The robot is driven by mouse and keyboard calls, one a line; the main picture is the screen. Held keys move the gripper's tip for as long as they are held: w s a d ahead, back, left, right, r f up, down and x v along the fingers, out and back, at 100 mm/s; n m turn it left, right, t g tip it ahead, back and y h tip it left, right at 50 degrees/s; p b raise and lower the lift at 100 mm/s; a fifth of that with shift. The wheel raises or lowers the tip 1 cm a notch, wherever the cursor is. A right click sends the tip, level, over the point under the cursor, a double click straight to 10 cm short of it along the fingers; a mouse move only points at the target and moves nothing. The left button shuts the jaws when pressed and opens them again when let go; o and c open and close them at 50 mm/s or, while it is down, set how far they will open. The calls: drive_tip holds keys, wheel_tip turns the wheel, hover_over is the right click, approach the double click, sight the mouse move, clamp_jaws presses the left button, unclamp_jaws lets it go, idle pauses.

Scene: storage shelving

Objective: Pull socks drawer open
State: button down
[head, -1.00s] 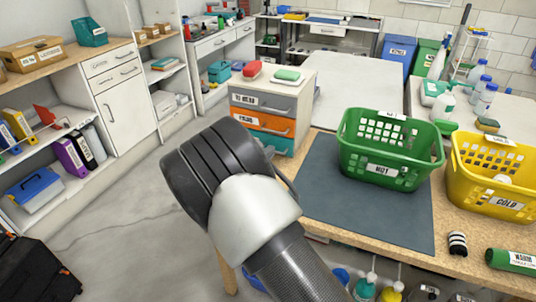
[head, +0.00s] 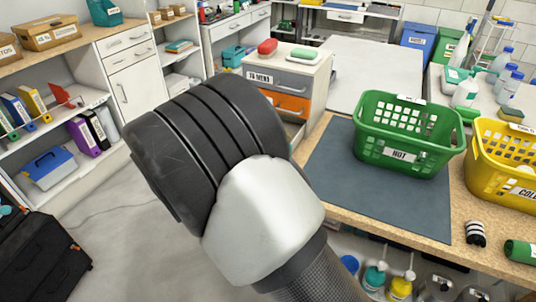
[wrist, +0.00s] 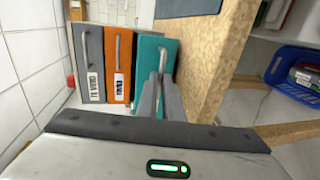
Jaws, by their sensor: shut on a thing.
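A small drawer cabinet stands at the left end of the workbench. In the head view its grey drawer (head: 283,80) and orange drawer (head: 289,104) show, while my arm hides most of the lowest one. In the wrist view, turned sideways, the grey drawer (wrist: 91,66), orange drawer (wrist: 118,68) and teal drawer (wrist: 147,47) stand in a row. My gripper (wrist: 161,80) is shut on the teal drawer's handle, whose bar lies between the fingers. The teal front stands out from the orange one. Its label is hidden by the fingers. The gripper is hidden in the head view.
The workbench (head: 330,210) carries a dark mat (head: 375,200), a green basket (head: 400,150) marked HOT and a yellow basket (head: 500,180). A red and a green item lie on the cabinet's top. A black case (head: 35,255) stands at lower left. The floor (head: 115,225) left of my arm is clear.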

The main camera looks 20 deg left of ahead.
drive_tip(key=c, duration=1.9)
unclamp_jaws()
drive_tip(key=p+v, duration=0.2)
drive_tip(key=v, duration=1.5)
drive_tip(key=shift+s+a+r, duration=0.1)
drive_tip(key=shift+s+a, duration=0.05)
drive_tip(key=shift+s, duration=0.1)
